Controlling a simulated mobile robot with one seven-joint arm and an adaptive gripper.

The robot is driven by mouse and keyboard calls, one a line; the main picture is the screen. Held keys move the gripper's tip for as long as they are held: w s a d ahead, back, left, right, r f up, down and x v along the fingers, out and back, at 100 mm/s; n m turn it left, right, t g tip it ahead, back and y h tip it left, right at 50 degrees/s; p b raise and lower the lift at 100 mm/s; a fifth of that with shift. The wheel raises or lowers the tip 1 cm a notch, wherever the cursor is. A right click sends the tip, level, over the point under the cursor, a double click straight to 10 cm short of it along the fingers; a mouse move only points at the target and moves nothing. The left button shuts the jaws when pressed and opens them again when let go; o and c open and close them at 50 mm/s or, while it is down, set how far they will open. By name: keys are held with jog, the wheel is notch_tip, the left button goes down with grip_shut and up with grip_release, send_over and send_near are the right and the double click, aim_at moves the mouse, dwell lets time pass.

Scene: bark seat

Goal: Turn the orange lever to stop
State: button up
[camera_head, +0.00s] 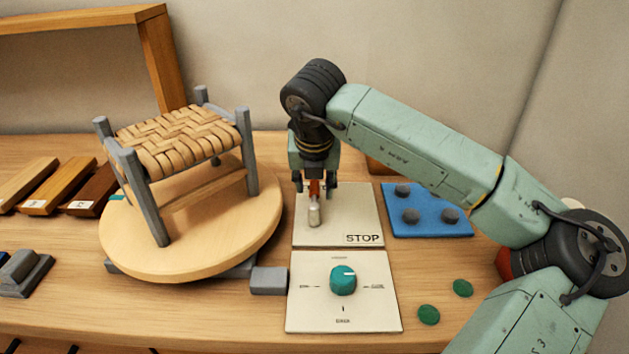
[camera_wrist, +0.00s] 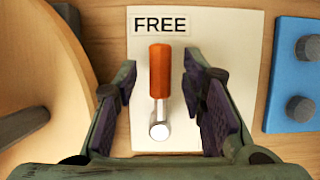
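The orange lever (camera_wrist: 160,72) stands on a white plate (camera_head: 340,228), with a metal pivot end (camera_wrist: 159,131) at its near end. In the wrist view its orange handle points toward the FREE label (camera_wrist: 160,23). The STOP label (camera_head: 363,238) is at the plate's near right corner in the head view. My gripper (camera_head: 315,186) is above the plate, pointing down. In the wrist view its fingers (camera_wrist: 163,98) are apart on either side of the lever, with gaps on both sides. In the head view the gripper partly hides the orange handle.
A woven stool (camera_head: 180,140) stands on a round wooden turntable (camera_head: 240,225) to the left. A plate with a teal knob (camera_head: 343,280) lies in front. A blue board with dark knobs (camera_head: 430,222) is right. Green discs (camera_head: 429,314) lie near my arm.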

jog(key=shift+c, duration=0.5)
grip_shut()
